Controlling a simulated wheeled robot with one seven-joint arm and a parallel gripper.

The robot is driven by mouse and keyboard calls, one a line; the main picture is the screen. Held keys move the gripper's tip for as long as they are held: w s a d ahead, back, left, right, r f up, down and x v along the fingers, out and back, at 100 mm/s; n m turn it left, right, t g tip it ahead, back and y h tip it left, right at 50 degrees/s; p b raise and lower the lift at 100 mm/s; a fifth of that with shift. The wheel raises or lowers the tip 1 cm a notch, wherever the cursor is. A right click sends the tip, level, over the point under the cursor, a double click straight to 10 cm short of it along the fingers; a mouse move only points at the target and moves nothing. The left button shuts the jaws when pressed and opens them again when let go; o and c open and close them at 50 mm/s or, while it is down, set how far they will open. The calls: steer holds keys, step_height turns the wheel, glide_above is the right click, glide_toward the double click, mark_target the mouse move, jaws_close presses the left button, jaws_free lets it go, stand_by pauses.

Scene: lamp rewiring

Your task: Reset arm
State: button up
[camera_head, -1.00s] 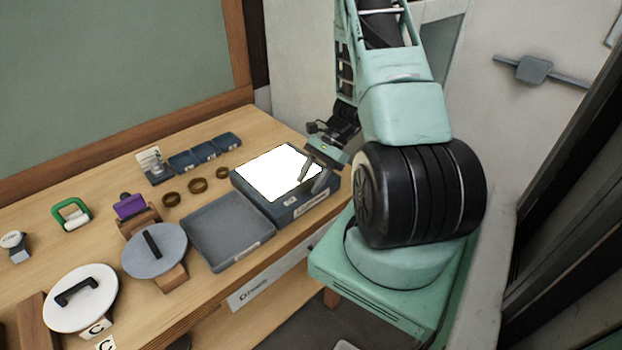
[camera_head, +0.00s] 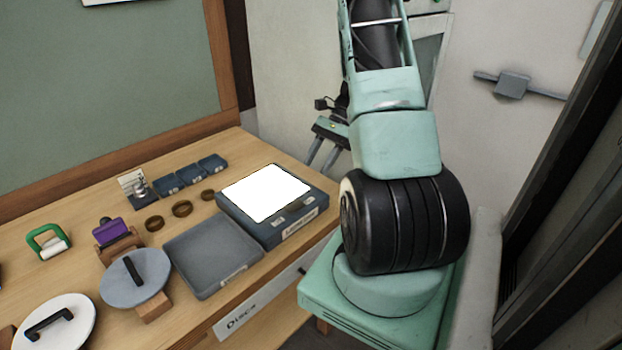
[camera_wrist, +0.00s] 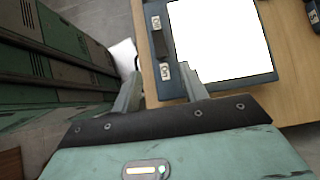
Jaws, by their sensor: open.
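My gripper (camera_head: 322,154) is open and empty. In the head view it hangs above and behind the right end of the wooden bench, its two grey fingers pointing down. In the wrist view the fingers of my gripper (camera_wrist: 160,88) stand apart with nothing between them. The blue box with a bright white panel (camera_head: 279,231) lies beyond the fingertips and also shows in the wrist view (camera_wrist: 258,80). My gripper looks clear of the box.
A grey tray (camera_head: 213,262) sits left of the box. Several brown rings (camera_head: 182,208), small blue bins (camera_head: 190,174), a grey lidded disc (camera_head: 112,284), a white disc (camera_head: 75,310), a purple item (camera_head: 109,231) and a green-handled item (camera_head: 36,239) stand on the bench (camera_head: 70,212).

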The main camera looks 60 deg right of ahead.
steer(key=shift+s+d+r, duration=0.1)
steer(key=shift+d+r, duration=0.2)
steer(key=shift+r, duration=0.05)
steer(key=shift+a, duration=0.1)
steer(key=w+a+r+n+g+h, duration=0.25)
steer(key=a+n, duration=0.45)
steer(key=a, duration=0.7)
steer(key=w+a+r+n+g+h, duration=0.15)
steer(key=w+a+r+n, duration=0.4)
steer(key=a, duration=0.85)
steer(key=s+a+n+t+h+b, duration=0.1)
steer(key=s+a+n+t+h, duration=0.1)
steer(key=s+a+n, duration=1.4)
steer(key=s+a+r+h, duration=0.1)
steer(key=a, duration=0.2)
steer(key=shift+h, duration=0.4)
